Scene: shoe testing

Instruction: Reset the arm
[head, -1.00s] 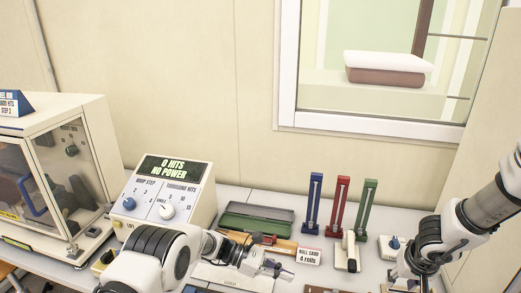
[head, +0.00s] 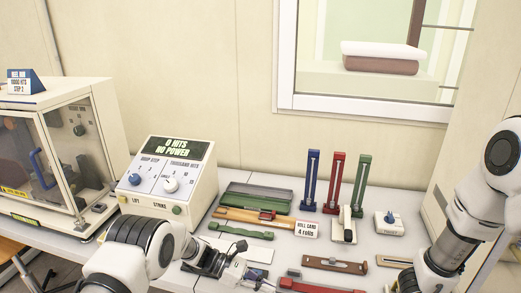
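My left arm comes in from the bottom left. Its gripper (head: 246,273) is low over the front of the table, below the green tool, and its fingers are small and partly cut off by the lower edge. I cannot tell whether they are open or shut; no held object is clear. My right arm (head: 462,235) hangs down at the right edge, bent at a white joint. Its lower end leaves the frame at the bottom, so the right gripper is hidden.
A control box (head: 203,190) reads "0 HITS NO POWER". A glass-fronted machine (head: 100,150) stands left. Blue (head: 312,182), red (head: 337,183) and green (head: 361,185) upright gauges stand at the back. A green tray (head: 245,191), a green tool (head: 241,231) and a brown bar (head: 335,264) lie on the table.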

